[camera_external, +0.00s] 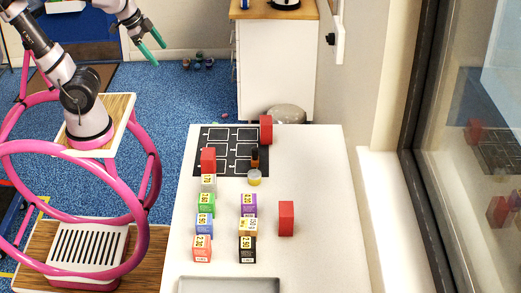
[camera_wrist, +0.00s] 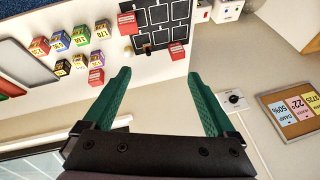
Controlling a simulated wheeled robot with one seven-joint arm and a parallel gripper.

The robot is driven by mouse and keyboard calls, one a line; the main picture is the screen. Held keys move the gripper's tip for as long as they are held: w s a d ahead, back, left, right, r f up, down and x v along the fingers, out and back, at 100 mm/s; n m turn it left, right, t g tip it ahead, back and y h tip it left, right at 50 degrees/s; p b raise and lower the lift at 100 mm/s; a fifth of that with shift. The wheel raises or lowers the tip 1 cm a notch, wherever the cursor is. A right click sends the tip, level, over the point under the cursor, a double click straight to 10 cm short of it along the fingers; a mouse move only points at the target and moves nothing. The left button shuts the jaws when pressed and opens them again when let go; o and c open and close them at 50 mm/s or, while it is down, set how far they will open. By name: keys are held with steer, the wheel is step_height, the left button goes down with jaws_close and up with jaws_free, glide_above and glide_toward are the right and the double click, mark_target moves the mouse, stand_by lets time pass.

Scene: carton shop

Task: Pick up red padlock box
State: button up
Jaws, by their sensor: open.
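A small red carton with a yellow price label (camera_external: 202,250) stands at the near end of the left row on the white table. It shows at the left in the wrist view (camera_wrist: 39,47). Three plainer red blocks stand apart: far edge (camera_external: 266,129), dark mat's left side (camera_external: 208,160) and right of the rows (camera_external: 286,219). No padlock picture can be made out, so I cannot tell which red one is the padlock box. My gripper (camera_external: 160,55) is open and empty, high beyond the table's far left; its green fingers (camera_wrist: 158,75) frame bare wall and table edge.
Green, blue, white, purple, tan and black labelled cartons stand close together in two rows on the table (camera_external: 320,160). A dark mat (camera_external: 228,138) and a yellowish jar (camera_external: 254,178) lie behind. A grey tray (camera_external: 200,286) is at the near edge. A window is at right.

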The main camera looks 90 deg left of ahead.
steer(key=w+f+n+g+h, duration=0.2)
steer(key=w+f+n+g, duration=0.3)
steer(key=f, duration=0.3)
steer(key=n+g+h, duration=0.1)
steer(key=n+h, duration=1.3)
steer(key=h, duration=0.3)
glide_toward(208, 165)
steer(key=shift+s+a+r, duration=0.35)
steer(key=shift+a, duration=0.25)
steer(key=shift+w+f+n+h, duration=0.1)
steer(key=shift+f+n+h, duration=0.2)
steer(key=shift+f+n, duration=0.35)
steer(key=shift+d+f+t, duration=0.1)
steer(key=shift+d+t, duration=0.1)
steer(key=shift+t, duration=0.1)
steer(key=d, duration=1)
steer(key=shift+d, duration=0.15)
jaws_close()
